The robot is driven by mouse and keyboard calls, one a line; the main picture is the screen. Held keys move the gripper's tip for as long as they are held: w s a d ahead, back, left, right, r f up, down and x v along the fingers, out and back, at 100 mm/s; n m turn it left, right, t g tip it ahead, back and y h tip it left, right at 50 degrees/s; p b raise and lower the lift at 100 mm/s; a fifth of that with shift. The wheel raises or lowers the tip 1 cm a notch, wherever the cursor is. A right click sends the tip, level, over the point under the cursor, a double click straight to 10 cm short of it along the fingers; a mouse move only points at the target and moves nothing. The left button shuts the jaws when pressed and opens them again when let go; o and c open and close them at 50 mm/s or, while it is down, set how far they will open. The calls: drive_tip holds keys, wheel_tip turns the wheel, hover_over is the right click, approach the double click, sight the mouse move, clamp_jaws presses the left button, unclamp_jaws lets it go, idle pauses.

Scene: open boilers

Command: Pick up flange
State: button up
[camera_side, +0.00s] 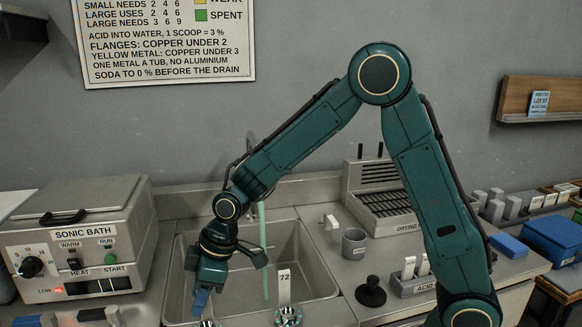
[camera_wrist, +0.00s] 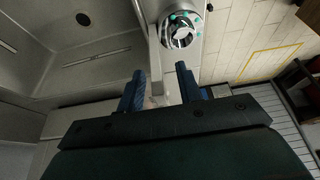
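My gripper (camera_side: 203,299) hangs low over the front edge of the sink in the side view, its blue fingers pointing down. In the wrist view the two blue fingers (camera_wrist: 160,84) stand apart, so it is open. A round metal flange-like piece with teal spots (camera_wrist: 182,30) lies ahead of the fingers, outside their gap. In the side view a similar piece with teal marks (camera_side: 288,318) sits at the bottom edge, beside a tag reading 72. A second small metal piece (camera_side: 207,323) shows just below my gripper, mostly cut off. Something pale shows between the fingers, too hidden to identify.
The sink (camera_side: 312,262) lies behind my gripper, with a green hose (camera_side: 264,250) hanging in it. The sonic bath (camera_side: 80,240) stands at left. A grey cup (camera_side: 354,243), a black knob-like item (camera_side: 371,292) and a drying rack (camera_side: 385,203) stand at right.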

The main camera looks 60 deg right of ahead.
drive_tip(key=shift+c, duration=0.3)
clamp_jaws()
idle(1.5)
